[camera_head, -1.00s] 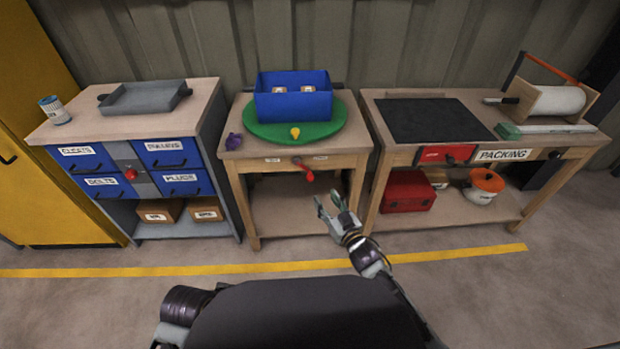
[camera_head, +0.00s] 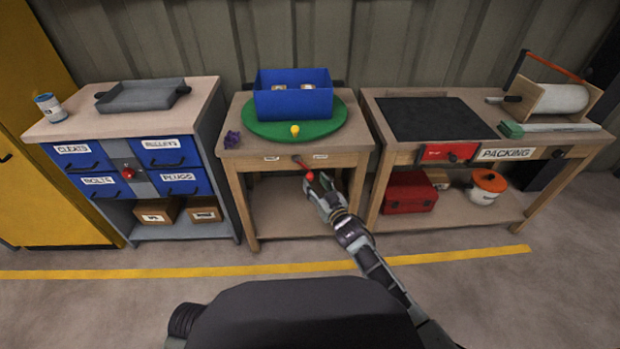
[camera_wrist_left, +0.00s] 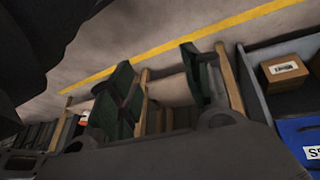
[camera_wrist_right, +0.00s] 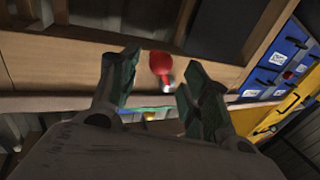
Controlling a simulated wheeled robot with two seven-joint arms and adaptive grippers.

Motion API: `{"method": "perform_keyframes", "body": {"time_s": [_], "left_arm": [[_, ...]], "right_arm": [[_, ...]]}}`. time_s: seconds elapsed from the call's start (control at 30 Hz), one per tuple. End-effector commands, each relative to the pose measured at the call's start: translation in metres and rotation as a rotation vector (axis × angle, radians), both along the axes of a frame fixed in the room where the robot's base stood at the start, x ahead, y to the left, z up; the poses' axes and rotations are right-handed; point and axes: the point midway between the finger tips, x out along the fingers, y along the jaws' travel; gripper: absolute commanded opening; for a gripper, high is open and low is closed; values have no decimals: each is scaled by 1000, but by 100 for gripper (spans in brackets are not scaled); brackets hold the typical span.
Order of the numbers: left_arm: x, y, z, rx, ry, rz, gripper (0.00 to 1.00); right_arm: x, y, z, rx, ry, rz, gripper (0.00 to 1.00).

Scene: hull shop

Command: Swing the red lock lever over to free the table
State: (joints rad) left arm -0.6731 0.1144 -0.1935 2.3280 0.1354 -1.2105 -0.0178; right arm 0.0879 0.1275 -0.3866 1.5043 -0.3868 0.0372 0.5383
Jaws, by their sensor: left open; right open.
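The red lock lever (camera_head: 309,175) hangs from its pivot on the front board of the middle table (camera_head: 348,158), slanting down and to the right between two small labels. My right gripper (camera_head: 318,189) is open just in front of the lever's knob. In the right wrist view the red knob (camera_wrist_right: 160,62) shows between the two open fingers (camera_wrist_right: 157,80); I cannot tell whether either touches it. The green round table (camera_head: 270,131) on top carries a blue bin (camera_head: 292,103) and a yellow knob (camera_head: 295,130). My left gripper (camera_wrist_left: 158,82) is open and empty in the left wrist view.
A blue drawer cabinet (camera_head: 172,152) stands left and a packing bench (camera_head: 590,150) right. A purple object (camera_head: 232,139) lies at the middle table's left edge. The lower shelf of the middle table is empty. Open floor lies in front.

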Motion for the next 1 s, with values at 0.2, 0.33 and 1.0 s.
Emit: {"method": "perform_keyframes", "body": {"time_s": [0.2,0.33,1.0], "left_arm": [[4,-4,-12,-23,-24,6,49],[6,-6,-20,-33,-38,10,49],[1,-9,-39,-57,-49,20,49]], "right_arm": [[17,8,0,-1,-1,1,47],[27,12,0,-1,-1,1,47],[45,19,0,-1,0,0,47]]}}
